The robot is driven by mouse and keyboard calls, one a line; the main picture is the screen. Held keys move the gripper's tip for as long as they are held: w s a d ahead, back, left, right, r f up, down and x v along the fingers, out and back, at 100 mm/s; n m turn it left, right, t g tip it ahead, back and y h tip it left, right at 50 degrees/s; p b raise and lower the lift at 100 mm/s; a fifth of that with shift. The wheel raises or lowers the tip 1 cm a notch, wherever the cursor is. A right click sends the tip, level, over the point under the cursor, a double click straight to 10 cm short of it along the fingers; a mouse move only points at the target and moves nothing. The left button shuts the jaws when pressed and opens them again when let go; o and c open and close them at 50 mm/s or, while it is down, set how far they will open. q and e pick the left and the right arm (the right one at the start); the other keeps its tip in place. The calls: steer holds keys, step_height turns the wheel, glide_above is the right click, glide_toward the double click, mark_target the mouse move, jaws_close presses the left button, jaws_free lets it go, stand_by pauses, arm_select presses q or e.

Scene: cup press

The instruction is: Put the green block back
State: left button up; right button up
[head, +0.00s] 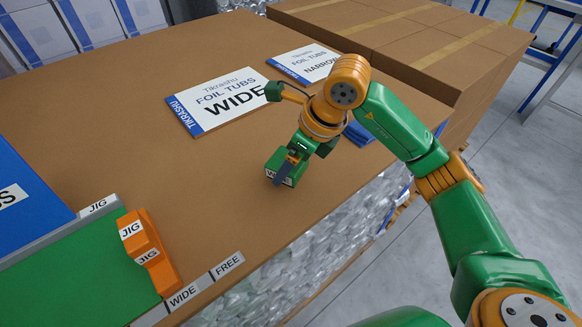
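The green block (272,167) is near the middle of the table, with a white label, partly hidden, on its near face. My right gripper (286,172) reaches down to it from the right, and a dark finger lies across the block's near side. The gripper appears shut on the block; the far finger is hidden. I cannot tell whether the block touches the table. My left gripper is not in view.
An orange jig (152,258) stands at the right end of a green surface (75,275), beside labels JIG, WIDE and FREE. Signs WIDE (217,98) and NARROW (304,62) lie at the back. A blue item (372,133) is partly behind my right arm. Cartons (420,45) stand at the back right.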

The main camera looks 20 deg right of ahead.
step_height(320, 180, down, 3)
steer(key=shift+d+r+p, duration=0.1)
steer(key=shift+p, duration=0.55)
steer(key=shift+w+f+b, duration=0.1)
steer(key=shift+f+b, duration=0.2)
steer(key=shift+f, duration=0.15)
steer(key=o, duration=1.1)
steer(key=shift+r, duration=0.1)
steer(key=v, duration=1.2)
steer(key=shift+r+b, duration=0.15)
steer(key=shift+b, duration=0.15)
